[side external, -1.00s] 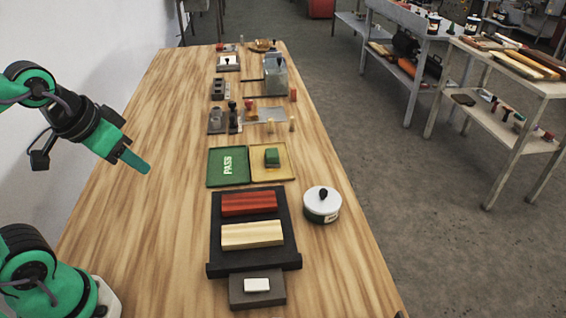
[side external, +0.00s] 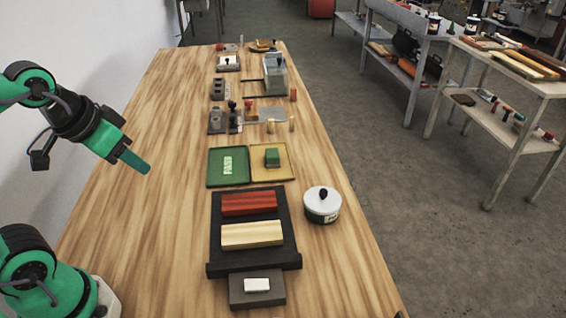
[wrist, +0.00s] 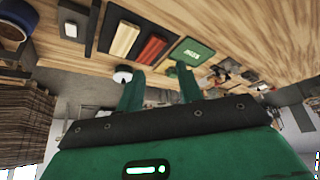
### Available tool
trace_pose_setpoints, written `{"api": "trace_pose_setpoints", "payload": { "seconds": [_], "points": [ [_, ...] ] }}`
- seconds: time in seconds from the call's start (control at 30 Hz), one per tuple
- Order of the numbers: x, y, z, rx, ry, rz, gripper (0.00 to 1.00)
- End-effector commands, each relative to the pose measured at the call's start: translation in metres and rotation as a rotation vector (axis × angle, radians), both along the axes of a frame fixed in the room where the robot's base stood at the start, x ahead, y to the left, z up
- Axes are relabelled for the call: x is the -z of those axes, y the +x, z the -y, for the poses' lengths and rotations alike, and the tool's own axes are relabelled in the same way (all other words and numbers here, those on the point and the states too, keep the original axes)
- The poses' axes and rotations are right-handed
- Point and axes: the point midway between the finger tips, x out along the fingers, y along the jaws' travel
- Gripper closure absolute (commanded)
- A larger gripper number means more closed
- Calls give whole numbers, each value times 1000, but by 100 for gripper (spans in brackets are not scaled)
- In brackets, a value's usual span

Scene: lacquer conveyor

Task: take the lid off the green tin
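The green tin (side external: 322,216) stands upright on the wooden table, right of the dark board. Its body is dark green with a pale label. In the wrist view the white lid (wrist: 123,73) shows small, beside the left finger. My gripper (side external: 140,163) hangs over the left part of the table, well to the left of the tin. In the wrist view its two green fingers (wrist: 160,71) are spread apart with nothing held between them.
A dark board (side external: 216,240) with a red block (side external: 249,203) and a cream block (side external: 252,234) lies left of the tin. A green PASS tray (side external: 213,170) and a yellow tray (side external: 286,160) lie behind. The left of the table is clear.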

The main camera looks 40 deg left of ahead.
Motion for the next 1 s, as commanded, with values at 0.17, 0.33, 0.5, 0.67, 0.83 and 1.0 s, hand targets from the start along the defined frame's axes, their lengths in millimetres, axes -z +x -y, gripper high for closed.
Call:
{"api": "trace_pose_setpoints", "payload": {
  "seconds": [0.17,0.33,0.5,0.67,0.83,1.0],
  "points": [
    [0,0,0,0,0,0,55],
    [0,0,0,0,0,0,55],
    [-2,2,1,1,0,-3,55],
    [-8,12,3,8,-2,-18,55],
    [-19,34,10,23,-6,-49,55],
    [-30,64,19,41,-10,-90,55]
  ]
}}
